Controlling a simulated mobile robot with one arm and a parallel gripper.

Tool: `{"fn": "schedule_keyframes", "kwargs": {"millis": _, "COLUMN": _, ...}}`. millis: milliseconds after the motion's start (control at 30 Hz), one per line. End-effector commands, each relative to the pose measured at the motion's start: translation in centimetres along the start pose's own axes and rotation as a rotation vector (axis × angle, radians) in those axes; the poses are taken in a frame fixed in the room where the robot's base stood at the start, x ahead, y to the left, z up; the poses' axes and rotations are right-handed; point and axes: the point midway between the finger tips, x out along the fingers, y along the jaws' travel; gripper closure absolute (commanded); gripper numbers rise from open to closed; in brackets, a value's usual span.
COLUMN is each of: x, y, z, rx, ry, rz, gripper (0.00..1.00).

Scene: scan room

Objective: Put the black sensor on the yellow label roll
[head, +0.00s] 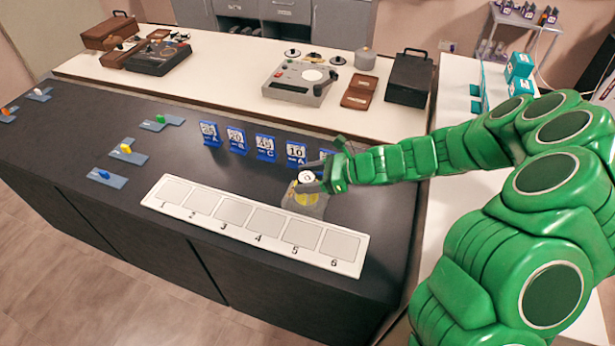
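My gripper (309,180) is at the end of the green arm, over the right part of the dark counter. Its dark fingers are closed around a small round piece (306,177) with a white top and dark markings. This appears to be the black sensor; the fingers hide much of its side. Just below it in the picture, the yellow label roll (307,198) shows as a yellow patch on a grey square base (317,211). The gripper partly covers it. I cannot tell whether the held piece touches the yellow roll.
A white strip (258,243) with numbered squares lies in front. Blue numbered stands (236,141) line up behind. Blue plates with coloured pieces (126,149) lie at left. A grey device (300,82), brown case (359,91) and black box (409,78) stand on the back counter.

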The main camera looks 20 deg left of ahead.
Motion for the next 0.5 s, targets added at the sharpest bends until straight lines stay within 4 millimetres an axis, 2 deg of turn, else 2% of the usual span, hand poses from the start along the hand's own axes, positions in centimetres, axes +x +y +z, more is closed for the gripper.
{"fn": "schedule_keyframes", "kwargs": {"millis": 33, "x": -0.01, "y": -0.01, "z": 0.02, "rx": 0.000, "ry": 0.000, "rz": 0.000, "gripper": 0.30}}
{"fn": "schedule_keyframes", "kwargs": {"millis": 100, "x": -0.01, "y": -0.01, "z": 0.02, "rx": 0.000, "ry": 0.000, "rz": 0.000, "gripper": 0.19}}
{"fn": "schedule_keyframes", "kwargs": {"millis": 133, "x": -0.01, "y": -0.01, "z": 0.02, "rx": 0.000, "ry": 0.000, "rz": 0.000, "gripper": 0.18}}
{"fn": "schedule_keyframes", "kwargs": {"millis": 500, "x": -0.17, "y": -0.01, "z": 0.32, "rx": -0.001, "ry": 0.000, "rz": 0.000, "gripper": 0.18}}
